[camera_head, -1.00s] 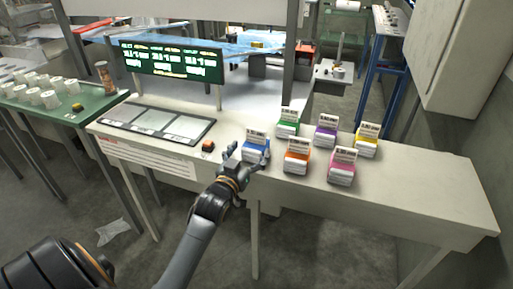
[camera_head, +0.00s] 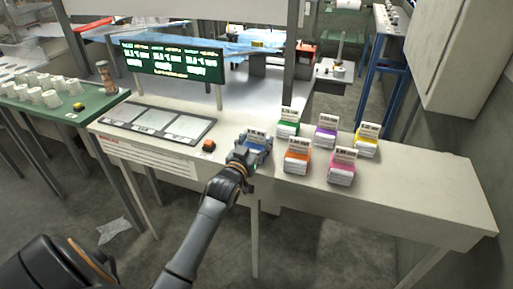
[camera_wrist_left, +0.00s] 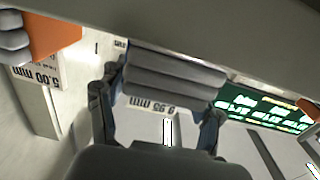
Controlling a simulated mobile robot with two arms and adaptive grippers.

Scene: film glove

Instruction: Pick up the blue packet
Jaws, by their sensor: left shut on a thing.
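The blue packet (camera_head: 257,138), with a white label card standing at its back, is on the white table, left of the green packet. My left gripper (camera_head: 252,152) reaches it from the front, with its fingers on either side of it, shut on it. In the left wrist view the packet (camera_wrist_left: 172,78) shows stacked grey rolls and lies between the two fingers (camera_wrist_left: 160,105). I cannot tell whether it still touches the table. My right gripper is not in view.
Close to the right are the green packet (camera_head: 287,127), orange packet (camera_head: 296,160), purple packet (camera_head: 324,139), pink packet (camera_head: 341,172) and yellow packet (camera_head: 366,147). An orange button box (camera_head: 208,146) and a tray with panels (camera_head: 157,122) lie left. The table's right end (camera_head: 440,205) is clear.

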